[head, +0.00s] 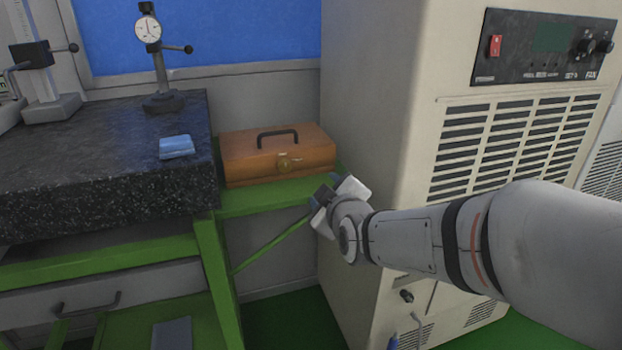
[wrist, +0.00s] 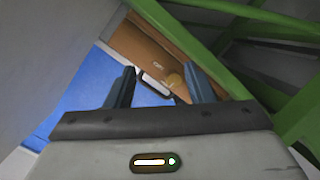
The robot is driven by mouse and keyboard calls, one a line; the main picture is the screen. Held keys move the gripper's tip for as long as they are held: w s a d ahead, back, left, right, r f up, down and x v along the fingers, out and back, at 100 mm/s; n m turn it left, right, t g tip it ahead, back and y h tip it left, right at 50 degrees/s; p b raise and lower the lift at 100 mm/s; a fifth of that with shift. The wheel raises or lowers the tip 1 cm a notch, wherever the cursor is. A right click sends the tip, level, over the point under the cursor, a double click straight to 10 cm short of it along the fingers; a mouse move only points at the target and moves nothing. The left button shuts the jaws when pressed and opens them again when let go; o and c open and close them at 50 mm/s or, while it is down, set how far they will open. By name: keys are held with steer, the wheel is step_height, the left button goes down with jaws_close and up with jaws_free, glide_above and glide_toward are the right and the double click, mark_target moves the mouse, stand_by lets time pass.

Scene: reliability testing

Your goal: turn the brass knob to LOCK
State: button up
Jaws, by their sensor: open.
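The brass knob (head: 284,164) is on the front face of an orange-brown wooden case (head: 240,163) with a dark carrying handle on top. The case sits on a green-framed stand beside the granite block. In the head view my wrist is in front and to the right of the case, and the fingertips are hard to make out. The knob's lettering is too small to read.
A dark granite block (head: 100,160) at left carries a dial gauge stand (head: 163,100), a height gauge (head: 48,105) and a folded blue cloth (head: 176,147). A tall beige cabinet (head: 375,120) stands close on the right of the case. Green frame rails (head: 215,270) run below.

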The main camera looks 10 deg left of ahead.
mark_target(286, 168)
steer(key=w+a+n, duration=0.1)
steer(key=w+a, duration=0.1)
steer(key=a, duration=0.1)
steer(key=w+a+n+t+y+b, duration=0.1)
steer(key=w+a, duration=0.1)
steer(key=a, duration=0.1)
steer(key=w+a+n+y, duration=0.1)
steer(key=w+a, duration=0.1)
steer(key=a, duration=0.2)
steer(key=shift+w+a+r+t, duration=0.1)
steer(key=shift+w+r+t, duration=0.2)
steer(key=shift+t, duration=0.1)
steer(key=shift+c, duration=0.6)
